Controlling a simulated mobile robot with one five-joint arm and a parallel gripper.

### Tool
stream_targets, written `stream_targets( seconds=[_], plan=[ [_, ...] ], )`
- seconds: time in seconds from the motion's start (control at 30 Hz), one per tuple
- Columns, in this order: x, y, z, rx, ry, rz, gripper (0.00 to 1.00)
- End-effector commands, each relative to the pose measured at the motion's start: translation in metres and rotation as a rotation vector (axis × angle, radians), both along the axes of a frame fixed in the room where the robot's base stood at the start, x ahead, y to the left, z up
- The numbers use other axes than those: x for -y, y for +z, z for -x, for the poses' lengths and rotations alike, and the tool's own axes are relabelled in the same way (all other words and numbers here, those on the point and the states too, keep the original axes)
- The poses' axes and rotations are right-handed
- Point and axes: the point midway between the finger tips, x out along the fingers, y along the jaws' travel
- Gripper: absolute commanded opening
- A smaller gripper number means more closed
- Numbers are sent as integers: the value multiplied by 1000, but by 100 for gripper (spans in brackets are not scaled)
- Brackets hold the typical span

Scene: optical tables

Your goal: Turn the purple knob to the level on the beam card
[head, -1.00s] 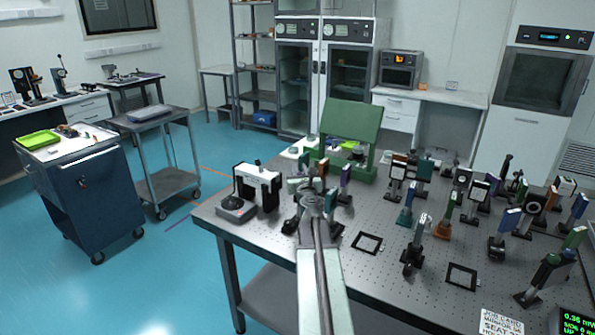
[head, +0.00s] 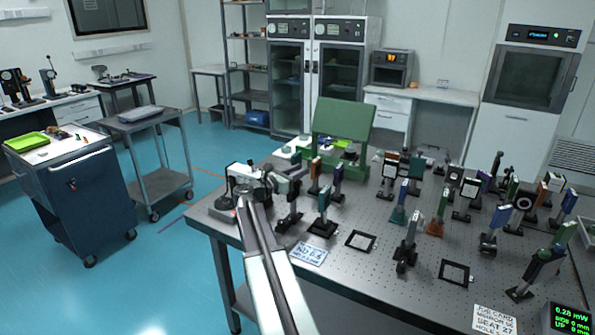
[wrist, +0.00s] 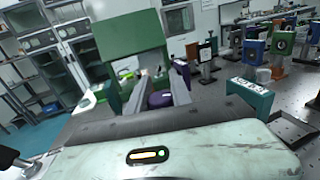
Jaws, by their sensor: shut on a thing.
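The purple knob (wrist: 160,99) shows between my two fingers in the wrist view. My gripper (wrist: 161,78) is shut on it. In the head view my arm reaches over the table's left end, and the knob cannot be made out there. A white card (head: 309,253) with dark print, partly legible as ND 0.4, lies on the table in front of the left mounts. The display (head: 568,318) at the lower right reads about 0.28 mW in green, with smaller lines below.
Several optic mounts stand on the perforated table (head: 385,290). A green panel (head: 342,122) rises behind my gripper. Two black square frames (head: 360,240) lie flat on the table. A job card (head: 494,320) is at the front.

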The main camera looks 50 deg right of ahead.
Motion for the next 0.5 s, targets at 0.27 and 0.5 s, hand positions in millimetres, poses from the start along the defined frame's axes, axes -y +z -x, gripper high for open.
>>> stream_targets(
  seconds=[0.27,0.5],
  plan=[
    [0,0,1,1,-259,0,0],
    [-2,0,7,0,-459,0,0]
  ],
)
